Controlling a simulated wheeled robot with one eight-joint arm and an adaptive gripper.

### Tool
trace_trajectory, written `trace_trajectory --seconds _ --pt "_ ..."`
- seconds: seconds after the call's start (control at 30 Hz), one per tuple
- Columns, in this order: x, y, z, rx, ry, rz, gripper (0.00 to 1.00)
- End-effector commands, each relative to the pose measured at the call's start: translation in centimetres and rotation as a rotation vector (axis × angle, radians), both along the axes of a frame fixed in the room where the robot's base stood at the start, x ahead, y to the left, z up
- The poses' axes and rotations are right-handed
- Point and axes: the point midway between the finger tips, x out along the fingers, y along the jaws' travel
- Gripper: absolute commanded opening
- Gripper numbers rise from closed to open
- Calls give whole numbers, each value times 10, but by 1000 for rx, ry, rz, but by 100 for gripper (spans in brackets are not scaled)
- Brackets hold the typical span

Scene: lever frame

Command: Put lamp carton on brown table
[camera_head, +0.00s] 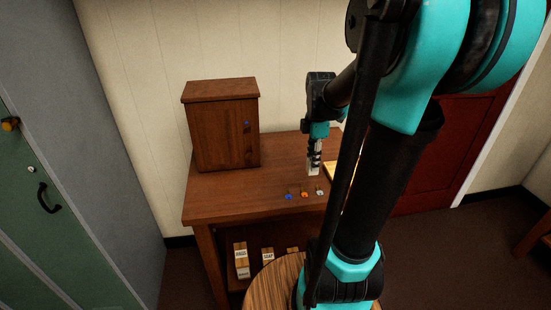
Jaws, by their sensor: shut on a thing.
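My gripper (314,150) points down above the right part of a brown wooden table (235,203). It is shut on a small pale object (314,169), which may be the lamp carton; its label cannot be read. The object's lower end is close to the tabletop, and I cannot tell whether it touches. Part of another brown surface (535,230) shows at the far right edge.
A wooden cabinet (225,125) stands on the table's left. Small blue (288,197), orange (305,195) and white knobs (320,192) line the front. A yellow item (329,171) is partly hidden by my arm. A round wooden top (265,287) is nearest.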

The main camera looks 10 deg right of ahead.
Motion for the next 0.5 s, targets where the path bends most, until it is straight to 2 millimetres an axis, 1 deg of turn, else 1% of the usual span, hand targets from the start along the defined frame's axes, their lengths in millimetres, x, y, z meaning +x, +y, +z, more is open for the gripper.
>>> trace_trajectory --seconds 0.03,0.1,0.5 --pt "12 9 0 0 0 6 13" --pt "25 20 0 0 0 6 13" --pt "99 81 0 0 0 4 13"
